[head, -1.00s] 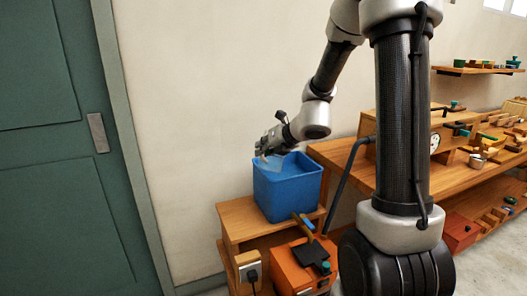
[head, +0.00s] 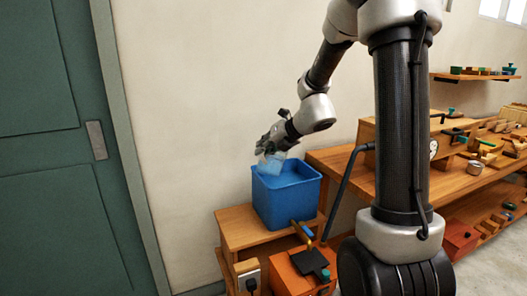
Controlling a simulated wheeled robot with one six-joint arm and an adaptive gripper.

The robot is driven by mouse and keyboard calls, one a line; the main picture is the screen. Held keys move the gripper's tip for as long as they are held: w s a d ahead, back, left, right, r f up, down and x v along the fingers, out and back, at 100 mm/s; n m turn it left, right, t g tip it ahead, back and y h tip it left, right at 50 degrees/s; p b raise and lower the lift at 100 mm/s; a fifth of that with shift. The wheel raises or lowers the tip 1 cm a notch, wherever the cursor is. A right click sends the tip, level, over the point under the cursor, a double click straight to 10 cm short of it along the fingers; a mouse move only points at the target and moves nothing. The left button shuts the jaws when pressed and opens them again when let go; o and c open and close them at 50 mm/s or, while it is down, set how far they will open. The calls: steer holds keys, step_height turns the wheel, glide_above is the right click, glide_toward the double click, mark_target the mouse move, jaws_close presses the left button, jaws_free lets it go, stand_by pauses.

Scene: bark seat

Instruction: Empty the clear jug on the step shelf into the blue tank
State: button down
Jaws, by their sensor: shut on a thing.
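The blue tank (head: 284,205) stands on a wooden step shelf (head: 236,224) against the wall, open at the top. My gripper (head: 270,151) is shut on the clear jug (head: 271,166), just above the tank's back left rim. The jug looks tilted over the tank's opening. Its contents and any pouring stream are too small to make out. The tank's inside is mostly hidden by its front wall.
An orange box (head: 298,272) with a black plate on top stands below the tank. A brass tap with a blue handle (head: 302,229) is at the tank's front. A wooden workbench (head: 345,174) with several tools is at the right. A green door (head: 60,150) is at the left.

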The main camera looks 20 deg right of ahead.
steer(key=shift+m+g+y, duration=0.6)
steer(key=shift+m+y, duration=0.1)
steer(key=shift+y, duration=0.1)
steer(key=shift+w+d+r, duration=0.15)
steer(key=shift+d+r, duration=0.05)
steer(key=shift+r, duration=0.45)
steer(key=shift+w+d+r, duration=0.2)
steer(key=shift+d+r, duration=0.05)
steer(key=shift+r, duration=0.35)
steer(key=shift+w+d+r, duration=0.15)
steer(key=shift+d+r, duration=0.05)
steer(key=shift+r, duration=0.45)
steer(key=shift+r, duration=0.15)
steer(key=shift+w+d+r+m+g+y, duration=0.15)
steer(key=shift+d+r+m+g+y, duration=0.05)
steer(key=shift+r, duration=0.3)
steer(key=shift+w+d+r+m+g+y, duration=0.15)
steer(key=shift+d+r+m+g+y, duration=0.05)
steer(key=shift+r, duration=0.3)
steer(key=shift+r, duration=0.15)
